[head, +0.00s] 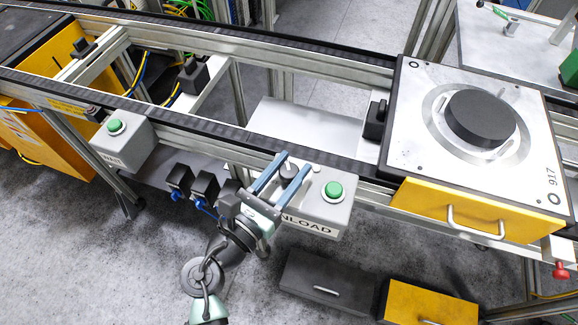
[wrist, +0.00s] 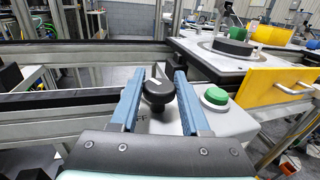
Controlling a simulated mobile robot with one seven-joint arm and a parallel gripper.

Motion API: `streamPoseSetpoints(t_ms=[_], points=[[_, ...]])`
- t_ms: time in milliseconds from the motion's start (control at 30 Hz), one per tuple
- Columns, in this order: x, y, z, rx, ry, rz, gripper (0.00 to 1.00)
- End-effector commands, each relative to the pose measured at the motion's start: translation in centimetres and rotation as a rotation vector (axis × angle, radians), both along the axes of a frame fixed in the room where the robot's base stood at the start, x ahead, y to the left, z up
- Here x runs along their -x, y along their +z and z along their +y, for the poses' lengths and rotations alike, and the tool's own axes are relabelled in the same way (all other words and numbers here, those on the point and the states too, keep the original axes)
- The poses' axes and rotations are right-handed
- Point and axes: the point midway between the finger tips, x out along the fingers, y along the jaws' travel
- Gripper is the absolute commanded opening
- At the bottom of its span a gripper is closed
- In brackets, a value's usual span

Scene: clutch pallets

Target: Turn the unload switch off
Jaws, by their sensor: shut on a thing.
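The unload switch is a dark rotary knob (wrist: 158,92) on a grey control box (head: 320,212) labelled "NLOAD", its first letter hidden by my gripper. A green button (head: 334,189) sits to the right of the knob on the same box. My gripper (head: 295,164) is over the box with its two blue fingers on either side of the knob, shut on it. In the wrist view my gripper (wrist: 160,76) has the knob between its fingers, with the green button (wrist: 215,96) just outside the right finger. Letters beside the knob are partly hidden.
A second grey box (head: 125,150) with a green button is to the left on the conveyor rail. A white pallet (head: 408,152) with a black disc (head: 480,118) stands right of the switch. A yellow drawer (head: 450,208) hangs below it.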

Motion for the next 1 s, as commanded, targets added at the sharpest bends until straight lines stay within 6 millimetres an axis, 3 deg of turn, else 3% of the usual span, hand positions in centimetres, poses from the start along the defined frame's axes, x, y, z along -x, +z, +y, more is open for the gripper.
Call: streamPoseSetpoints(t_ms=[467, 1000], points=[[0.09, 0.08, 0.13, -0.001, 0.071, 0.003, 0.00], [0.11, -0.09, -0.02, 0.001, 0.475, 0.002, 0.00]])
